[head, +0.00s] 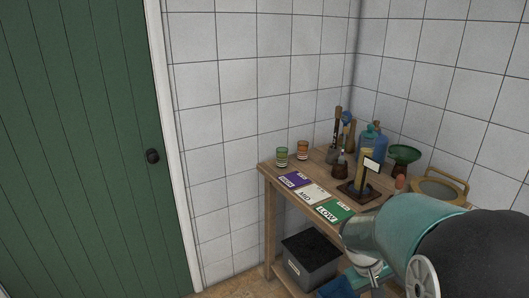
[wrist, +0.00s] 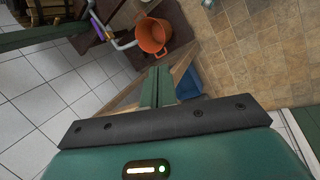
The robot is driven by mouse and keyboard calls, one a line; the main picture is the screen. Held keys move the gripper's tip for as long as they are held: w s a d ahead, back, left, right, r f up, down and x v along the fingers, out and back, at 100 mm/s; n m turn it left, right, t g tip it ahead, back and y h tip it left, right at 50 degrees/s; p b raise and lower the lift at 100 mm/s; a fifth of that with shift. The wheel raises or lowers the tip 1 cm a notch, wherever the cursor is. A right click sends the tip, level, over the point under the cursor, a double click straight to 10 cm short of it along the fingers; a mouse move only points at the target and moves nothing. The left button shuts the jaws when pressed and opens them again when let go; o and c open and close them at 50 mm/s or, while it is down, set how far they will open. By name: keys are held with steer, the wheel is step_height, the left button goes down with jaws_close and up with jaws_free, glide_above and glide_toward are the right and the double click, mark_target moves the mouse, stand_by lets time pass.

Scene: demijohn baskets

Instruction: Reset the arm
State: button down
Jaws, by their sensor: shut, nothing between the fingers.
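My gripper (wrist: 158,72) shows in the wrist view, its two green fingers together with nothing between them. It points towards an orange bucket (wrist: 152,37) and is apart from it. In the head view my teal and black arm fills the lower right, in front of the near end of a wooden table (head: 270,170). The arm hides that end of the table, and I cannot make out the fingertips there.
The table holds purple, white and green cards (head: 335,211), two striped cups, bottles (head: 372,143), a green dish (head: 405,157) and a framed basket (head: 440,188). A dark bin (head: 310,262) stands below. A green door (head: 75,150) is at left. Tan floor (wrist: 270,50) lies open in the wrist view.

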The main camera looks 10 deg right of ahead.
steer(key=s+a+r+t+y, duration=0.2)
steer(key=s+a+r+t, duration=0.1)
steer(key=a+r, duration=0.4)
steer(key=s+a+r+t+y, duration=0.2)
steer(key=s+a+r+t, duration=0.2)
steer(key=a, duration=0.7)
step_height(320, 180, up, 4)
steer(key=shift+s+a+r+y, duration=0.1)
steer(key=shift+s+a+y, duration=0.2)
steer(key=shift+s, duration=0.85)
steer(key=shift+d, duration=0.25)
